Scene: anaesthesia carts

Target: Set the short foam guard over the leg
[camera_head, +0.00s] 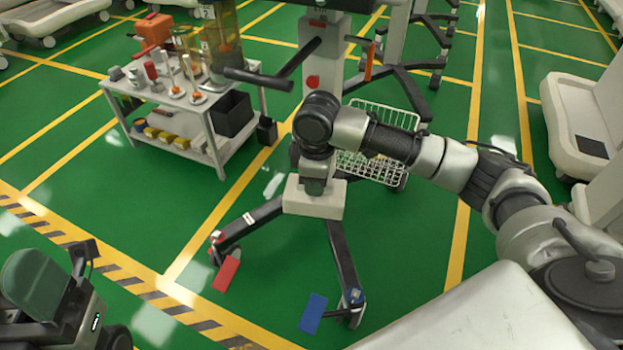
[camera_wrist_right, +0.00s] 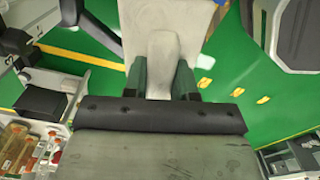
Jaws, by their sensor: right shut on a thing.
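My right gripper (camera_head: 316,180) points down in front of the stand's white column (camera_head: 328,62). It is shut on the narrow stem of a pale block, which I take to be the short foam guard (camera_head: 315,200). In the right wrist view the stem (camera_wrist_right: 160,68) sits between the dark fingers and the broad part of the guard (camera_wrist_right: 165,14) lies beyond them. Two dark legs, a left leg (camera_head: 248,224) and a right leg (camera_head: 343,258), spread below the block. I cannot tell whether it touches them.
A red plate (camera_head: 226,274) and a blue plate (camera_head: 313,312) lie by the leg ends. A wire basket (camera_head: 372,168) is behind my arm. A loaded white cart (camera_head: 219,151) stands left. Green floor between is clear.

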